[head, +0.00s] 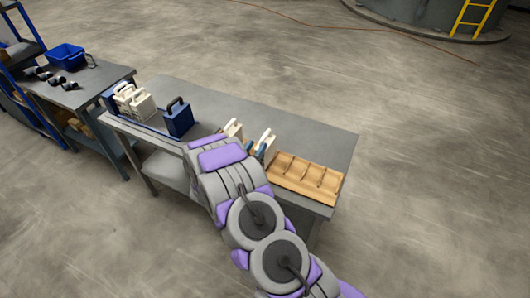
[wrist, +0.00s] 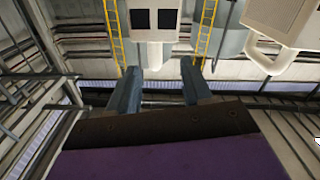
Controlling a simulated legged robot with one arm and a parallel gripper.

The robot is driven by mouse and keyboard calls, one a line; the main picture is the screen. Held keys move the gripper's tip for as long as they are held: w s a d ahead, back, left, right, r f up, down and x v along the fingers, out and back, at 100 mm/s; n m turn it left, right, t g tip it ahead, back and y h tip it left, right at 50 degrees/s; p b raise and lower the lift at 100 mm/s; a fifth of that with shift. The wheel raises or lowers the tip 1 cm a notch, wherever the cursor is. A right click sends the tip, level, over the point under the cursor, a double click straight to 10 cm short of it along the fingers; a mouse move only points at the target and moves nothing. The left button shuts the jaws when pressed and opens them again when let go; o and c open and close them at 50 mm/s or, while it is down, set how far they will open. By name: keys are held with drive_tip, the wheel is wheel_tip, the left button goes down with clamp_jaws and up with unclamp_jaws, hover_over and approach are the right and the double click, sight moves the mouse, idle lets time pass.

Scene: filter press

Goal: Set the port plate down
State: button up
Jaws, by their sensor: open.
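In the wrist view, my gripper (wrist: 160,75) is open, its two blue-grey fingers apart. A cream plate with two dark square openings (wrist: 153,36) is just beyond the fingertips, its narrow end toward the gap between them; I cannot tell whether they touch. A second cream plate with a handle (wrist: 285,22) is at the upper right. In the head view, two cream plates, one left (head: 232,128) and one right (head: 267,142), stand near the wooden slotted rack (head: 305,178), partly behind my arm. My arm hides most of the gripper there.
On the grey table (head: 300,125), a blue handled plate (head: 179,118) stands left, beside a cluster of cream and blue plates (head: 132,101). The table's back right is clear. A second bench holds a blue bin (head: 66,57) and dark parts.

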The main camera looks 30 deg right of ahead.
sight(263, 138)
drive_tip(key=shift+b+x, duration=0.7)
drive_tip(key=shift+x, duration=3.15)
drive_tip(key=shift+s+d+r, duration=0.1)
drive_tip(key=shift+s+r, duration=0.05)
clamp_jaws()
